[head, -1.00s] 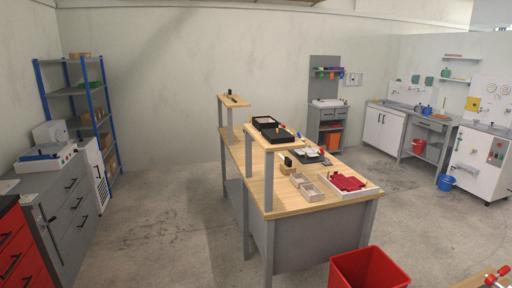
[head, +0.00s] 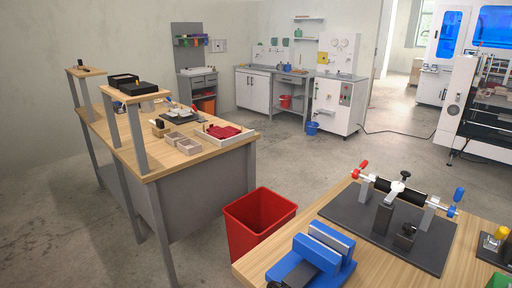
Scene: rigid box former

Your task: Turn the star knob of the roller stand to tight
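The roller stand (head: 340,212) is a dark flat plate on a wooden table at the lower right of the head view. A black roller (head: 381,186) lies across its grey uprights, with a red-tipped end at the left and a blue-tipped end at the right. One small black knob (head: 405,174) stands up at the roller's middle, and another black knob (head: 408,229) sits lower at the front. I cannot tell which is the star knob, or how tight either is. Neither of my grippers is in view.
A blue vise (head: 318,257) stands on the same wooden table (head: 475,240), left of the stand. A red bin (head: 258,222) stands on the floor beyond it. A workbench (head: 185,160) with trays is at the left. Open floor lies between the benches.

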